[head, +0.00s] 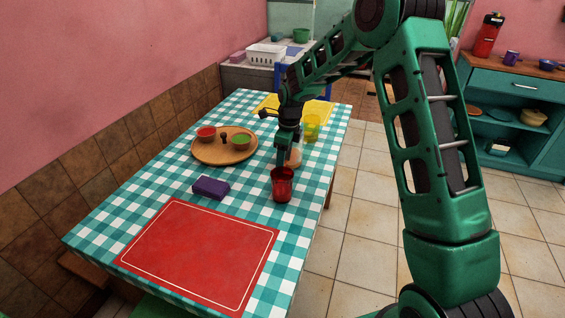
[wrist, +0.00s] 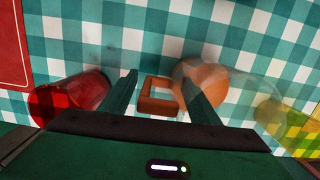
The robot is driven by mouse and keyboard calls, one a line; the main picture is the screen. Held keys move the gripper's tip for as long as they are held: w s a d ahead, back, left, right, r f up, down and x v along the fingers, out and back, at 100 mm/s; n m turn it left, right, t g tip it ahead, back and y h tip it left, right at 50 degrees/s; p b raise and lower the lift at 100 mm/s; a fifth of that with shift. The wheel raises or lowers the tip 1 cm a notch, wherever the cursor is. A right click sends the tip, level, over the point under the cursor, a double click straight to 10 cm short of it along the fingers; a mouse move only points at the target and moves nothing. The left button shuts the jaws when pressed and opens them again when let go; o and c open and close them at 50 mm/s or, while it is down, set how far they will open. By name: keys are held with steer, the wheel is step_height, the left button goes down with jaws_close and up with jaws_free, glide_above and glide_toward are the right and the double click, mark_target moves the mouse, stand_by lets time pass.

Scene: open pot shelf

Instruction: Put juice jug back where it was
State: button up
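The juice jug, clear with orange juice low in it, stands on the checked table in the head view (head: 295,158), partly hidden by my gripper (head: 284,160). In the wrist view the jug (wrist: 212,82) is at the right, partly behind the right finger. Its square brown-orange handle (wrist: 146,105) shows between the two fingers. My gripper (wrist: 160,78) is open, pointing down, with a gap between the left finger and the handle. Whether the right finger touches the jug is hard to tell.
A red cup (head: 282,187) stands close in front of my gripper. A yellow glass (head: 312,127) is just behind the jug. A wooden tray (head: 225,157) with bowls, a purple block (head: 210,188) and a red mat (head: 200,255) are on the table. An open shelf (head: 515,130) stands far right.

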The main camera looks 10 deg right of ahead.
steer(key=shift+r, duration=0.1)
step_height(320, 180, up, 12)
steer(key=d, duration=0.1)
steer(key=shift+s, duration=0.3)
stand_by(0.3)
steer(key=s+d+r+n+h, duration=0.1)
steer(key=s+d+r+n, duration=0.3)
steer(key=s+d, duration=0.55)
steer(key=s+d+r+n+h, duration=0.1)
steer(key=s+d+r+n, duration=0.5)
steer(key=s, duration=0.6)
steer(key=s+d+f+n, duration=0.1)
steer(key=s+n, duration=0.1)
steer(key=s, duration=0.6)
steer(key=s+d+f+n, duration=0.2)
steer(key=s+n, duration=0.1)
steer(key=s, duration=0.5)
steer(key=s+d+f+n+y, duration=0.1)
steer(key=s+f+n, duration=0.1)
steer(key=s, duration=0.6)
steer(key=shift+d+n+g, duration=0.2)
steer(key=shift+n+g, duration=0.1)
steer(key=shift+n, duration=0.2)
